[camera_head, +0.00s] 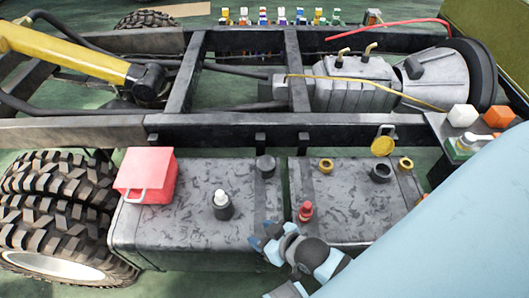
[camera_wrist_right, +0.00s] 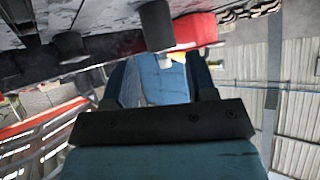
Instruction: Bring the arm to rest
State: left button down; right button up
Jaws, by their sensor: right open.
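My right gripper (camera_head: 268,243) is in the lower middle of the head view, at the front edge of the grey tanks, near the gap between them. Its jaws are open and I see nothing held in them. In the right wrist view the gripper (camera_wrist_right: 157,75) shows a dark crossbar with a finger on each side, and a blue surface behind the gap. My right arm is partly hidden by the large pale blue shape at lower right. My left gripper is not in the head view.
The left tank (camera_head: 170,235) carries a red box (camera_head: 146,176) and a white-topped bottle (camera_head: 222,205). A chassis rail (camera_head: 230,130) runs behind; a tyre (camera_head: 60,215) stands left.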

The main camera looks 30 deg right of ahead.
jog(key=shift+s+d, duration=0.15)
jog(key=shift+d, duration=0.05)
